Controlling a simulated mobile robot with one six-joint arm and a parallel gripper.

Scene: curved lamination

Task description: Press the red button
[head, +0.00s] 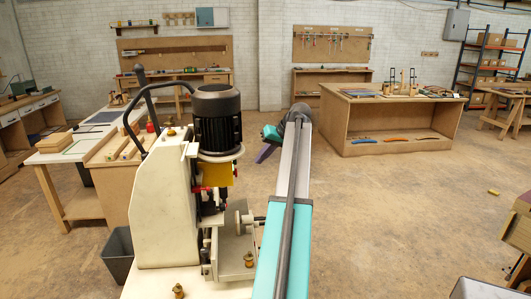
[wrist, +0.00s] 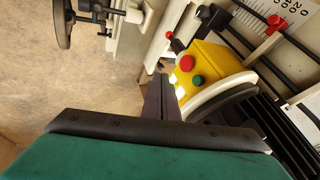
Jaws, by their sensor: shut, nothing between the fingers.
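The red button (wrist: 187,63) is a round cap on a yellow control box (wrist: 208,66) in the wrist view. A green button (wrist: 198,80) sits beside it on the same face. My gripper (wrist: 161,76) is shut and empty, its dark fingers just left of the box in the picture. A gap shows between the fingertips and the red button. In the head view the yellow box (head: 217,174) is below the machine's black motor (head: 217,118). The buttons cannot be made out there. My gripper (head: 266,153) shows partly behind my arm, to the right of the motor.
The white machine (head: 160,205) carries a black curved handle (head: 150,100) and stands close left of my arm. In the wrist view a red knob (wrist: 275,20) and a handwheel (wrist: 62,22) are near. Open floor (head: 400,220) lies to the right.

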